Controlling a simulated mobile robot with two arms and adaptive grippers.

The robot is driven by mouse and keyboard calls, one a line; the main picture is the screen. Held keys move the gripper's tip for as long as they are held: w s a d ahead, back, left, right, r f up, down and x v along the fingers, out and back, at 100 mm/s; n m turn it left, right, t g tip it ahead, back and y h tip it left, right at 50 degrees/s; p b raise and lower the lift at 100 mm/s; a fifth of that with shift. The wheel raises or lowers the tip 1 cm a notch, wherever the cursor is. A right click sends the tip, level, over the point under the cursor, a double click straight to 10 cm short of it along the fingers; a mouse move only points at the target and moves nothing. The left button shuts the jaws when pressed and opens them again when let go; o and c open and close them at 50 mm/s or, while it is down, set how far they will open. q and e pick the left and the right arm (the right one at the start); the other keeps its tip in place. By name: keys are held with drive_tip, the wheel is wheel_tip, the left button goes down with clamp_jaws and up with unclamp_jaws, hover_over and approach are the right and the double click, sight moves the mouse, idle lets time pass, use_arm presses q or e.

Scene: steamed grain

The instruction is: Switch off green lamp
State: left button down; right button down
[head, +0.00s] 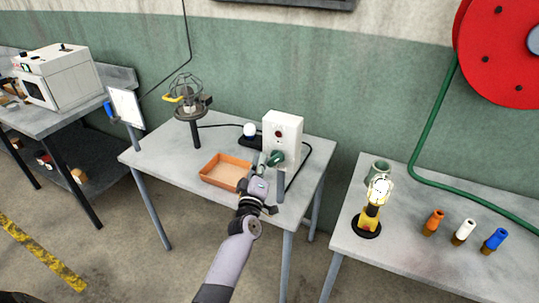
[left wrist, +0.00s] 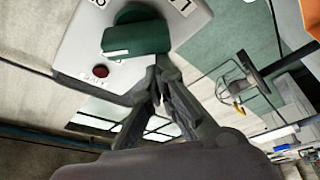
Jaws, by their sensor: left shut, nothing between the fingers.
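A white switch box (head: 283,132) stands upright at the back right of the middle table. It has a green knob (head: 275,158) low on its front and a red round light or button (head: 279,133) above. In the left wrist view the green knob (left wrist: 135,38) is large, with the red button (left wrist: 100,70) beside it. My left gripper (head: 268,170) is shut and empty, its fingertips (left wrist: 160,70) close to the knob; I cannot tell if they touch. No clearly green lamp shows. A caged lamp (head: 187,98) stands on the same table. My right gripper is out of view.
An orange tray (head: 204,177) lies left of my left arm. A red hose reel (head: 500,50) hangs on the wall.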

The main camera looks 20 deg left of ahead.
use_arm(q)
drive_tip(key=n, duration=0.1)
drive_tip(key=n+g, duration=0.1)
drive_tip(key=n, duration=0.1)
drive_tip(key=shift+f+p, duration=0.3)
drive_tip(key=shift+f, duration=0.7)
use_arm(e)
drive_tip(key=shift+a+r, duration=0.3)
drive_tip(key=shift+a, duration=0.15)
use_arm(q)
drive_tip(key=shift+d, duration=0.1)
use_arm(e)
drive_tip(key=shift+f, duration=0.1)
use_arm(q)
drive_tip(key=shift+f+b, duration=0.1)
drive_tip(key=shift+b, duration=0.2)
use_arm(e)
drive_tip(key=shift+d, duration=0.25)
use_arm(q)
drive_tip(key=shift+y, duration=0.3)
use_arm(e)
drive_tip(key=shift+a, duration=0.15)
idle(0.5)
